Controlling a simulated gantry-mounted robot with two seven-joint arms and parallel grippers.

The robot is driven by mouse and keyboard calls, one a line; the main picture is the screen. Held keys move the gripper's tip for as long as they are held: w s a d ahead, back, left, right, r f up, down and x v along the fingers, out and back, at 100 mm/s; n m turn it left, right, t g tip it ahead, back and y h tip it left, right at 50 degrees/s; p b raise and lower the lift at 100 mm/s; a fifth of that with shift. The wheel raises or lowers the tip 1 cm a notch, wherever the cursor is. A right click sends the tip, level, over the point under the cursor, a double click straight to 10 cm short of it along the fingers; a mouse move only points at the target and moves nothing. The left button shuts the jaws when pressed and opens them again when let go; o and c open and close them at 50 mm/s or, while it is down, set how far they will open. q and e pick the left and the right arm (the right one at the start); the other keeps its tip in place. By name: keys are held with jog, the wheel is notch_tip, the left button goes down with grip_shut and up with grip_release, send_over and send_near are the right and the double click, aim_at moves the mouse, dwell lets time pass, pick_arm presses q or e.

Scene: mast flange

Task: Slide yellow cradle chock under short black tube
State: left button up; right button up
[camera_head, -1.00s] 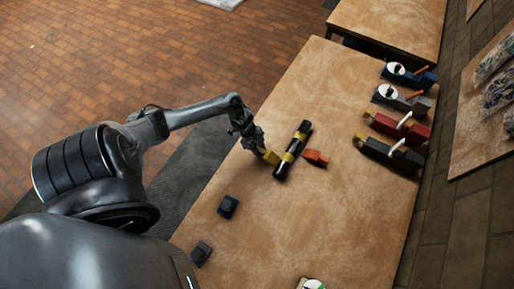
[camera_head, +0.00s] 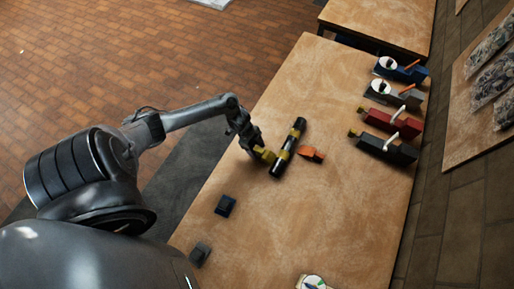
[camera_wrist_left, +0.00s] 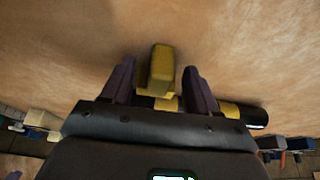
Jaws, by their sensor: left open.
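The short black tube (camera_head: 288,147) with yellow bands lies on the table, slanting up to the right. The yellow cradle chock (camera_head: 265,155) is at the tube's left side, near its lower end; I cannot tell whether they touch. My left gripper (camera_head: 258,149) is at the chock, partly covering it. In the left wrist view the chock (camera_wrist_left: 161,66) stands between the two dark fingers of the open gripper (camera_wrist_left: 159,76), with gaps visible beside it. The tube (camera_wrist_left: 256,117) shows behind, mostly hidden by the gripper body. My right gripper is not in view.
An orange piece (camera_head: 312,153) lies just right of the tube. Two dark blocks (camera_head: 225,205) (camera_head: 200,254) sit near the table's left edge. Several coloured holders, including a red one (camera_head: 392,122), line the right edge. The table's lower middle is mostly clear.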

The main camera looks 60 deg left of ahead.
pick_arm(q)
jog(key=p+v, duration=0.1)
jog(key=v, duration=0.9)
jog(key=shift+r, duration=0.25)
jog(key=shift+s+a, duration=0.1)
jog(key=shift+s, duration=0.05)
